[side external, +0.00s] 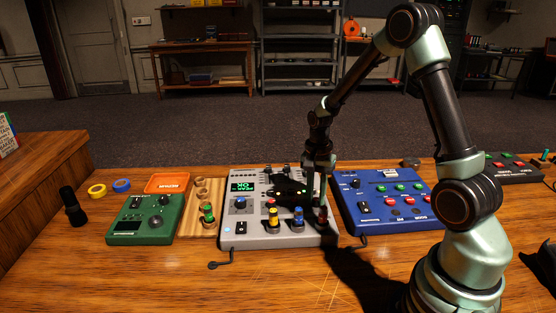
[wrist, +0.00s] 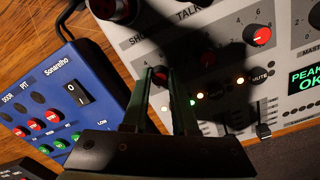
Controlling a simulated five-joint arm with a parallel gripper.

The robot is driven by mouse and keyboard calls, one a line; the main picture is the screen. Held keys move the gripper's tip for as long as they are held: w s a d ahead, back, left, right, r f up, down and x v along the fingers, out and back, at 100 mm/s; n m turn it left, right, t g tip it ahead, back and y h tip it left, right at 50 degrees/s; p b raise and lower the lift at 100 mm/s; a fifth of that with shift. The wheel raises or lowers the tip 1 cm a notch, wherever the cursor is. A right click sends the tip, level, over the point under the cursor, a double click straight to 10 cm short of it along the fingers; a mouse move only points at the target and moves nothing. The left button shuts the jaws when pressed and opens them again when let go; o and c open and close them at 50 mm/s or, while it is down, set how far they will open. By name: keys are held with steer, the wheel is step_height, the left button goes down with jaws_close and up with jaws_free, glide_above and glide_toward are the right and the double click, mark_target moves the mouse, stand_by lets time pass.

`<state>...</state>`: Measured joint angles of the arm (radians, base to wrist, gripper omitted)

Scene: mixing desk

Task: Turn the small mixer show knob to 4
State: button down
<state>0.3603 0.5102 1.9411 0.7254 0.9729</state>
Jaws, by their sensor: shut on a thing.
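The small mixer (side external: 238,218) is the light grey desk in the middle of the side view; its panel fills much of the wrist view (wrist: 292,92). My gripper (side external: 319,200) points down over its right side. In the wrist view my gripper (wrist: 161,80) is closed around a small knob with a red top (wrist: 160,73), below lettering that begins "SHO".
A large dark knob (wrist: 115,9) stands close to the gripped knob. A blue box with switches (side external: 390,205) is to the right. The front of the table is mostly clear.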

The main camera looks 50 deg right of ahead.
mark_target(314, 198)
steer(key=shift+a+m, duration=0.1)
steer(key=shift+m, duration=0.7)
steer(key=c, duration=0.7)
jaws_free()
steer(key=shift+r, duration=0.1)
step_height(314, 198, up, 12)
steer(key=shift+w, duration=0.25)
